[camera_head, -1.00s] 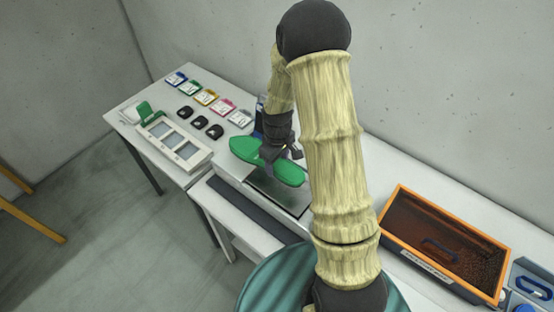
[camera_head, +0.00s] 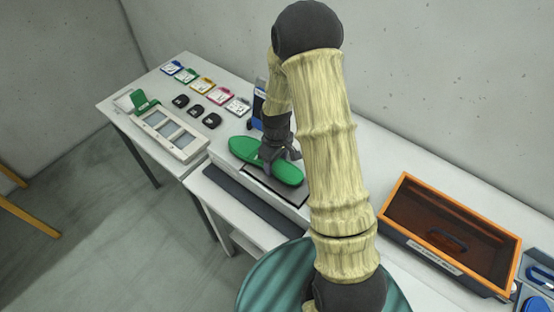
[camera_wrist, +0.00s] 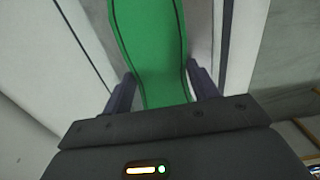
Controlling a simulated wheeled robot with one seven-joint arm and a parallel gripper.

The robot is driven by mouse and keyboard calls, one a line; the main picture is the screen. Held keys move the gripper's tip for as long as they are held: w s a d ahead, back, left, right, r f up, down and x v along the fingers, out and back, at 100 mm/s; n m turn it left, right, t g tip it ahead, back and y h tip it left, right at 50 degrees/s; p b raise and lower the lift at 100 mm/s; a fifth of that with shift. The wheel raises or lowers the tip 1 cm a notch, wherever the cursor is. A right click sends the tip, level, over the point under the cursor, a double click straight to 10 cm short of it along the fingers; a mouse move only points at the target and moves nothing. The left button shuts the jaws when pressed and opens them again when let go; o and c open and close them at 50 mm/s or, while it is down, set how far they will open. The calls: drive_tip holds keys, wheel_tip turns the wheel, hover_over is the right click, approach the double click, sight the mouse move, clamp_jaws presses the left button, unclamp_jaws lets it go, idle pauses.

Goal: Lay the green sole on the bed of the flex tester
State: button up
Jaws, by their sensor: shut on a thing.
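The green sole (camera_head: 284,174) is long and flat, and my gripper (camera_head: 274,164) is shut on it near its middle. In the wrist view the sole (camera_wrist: 150,50) runs up and away between the two fingers of my gripper (camera_wrist: 163,92). The sole is over the bed of the flex tester (camera_head: 262,188), a white unit with a dark plate, and lies roughly along it. Whether it touches the bed or hangs just above it, I cannot tell. My arm hides part of the tester's right side.
An orange-rimmed bin (camera_head: 455,228) with a blue handle inside stands at the right. A white tray with compartments (camera_head: 165,133), several dark pieces (camera_head: 196,112) and several coloured cards (camera_head: 201,85) lie at the left. A dark blue upright thing (camera_head: 258,103) stands behind the gripper.

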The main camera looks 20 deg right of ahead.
drive_tip(key=shift+s, duration=0.15)
drive_tip(key=o, duration=1.2)
drive_tip(key=shift+r, duration=0.15)
wheel_tip(320, 180, up, 17)
drive_tip(key=b, duration=0.2)
drive_tip(key=shift+r+b, duration=0.1)
drive_tip(key=shift+b, duration=0.3)
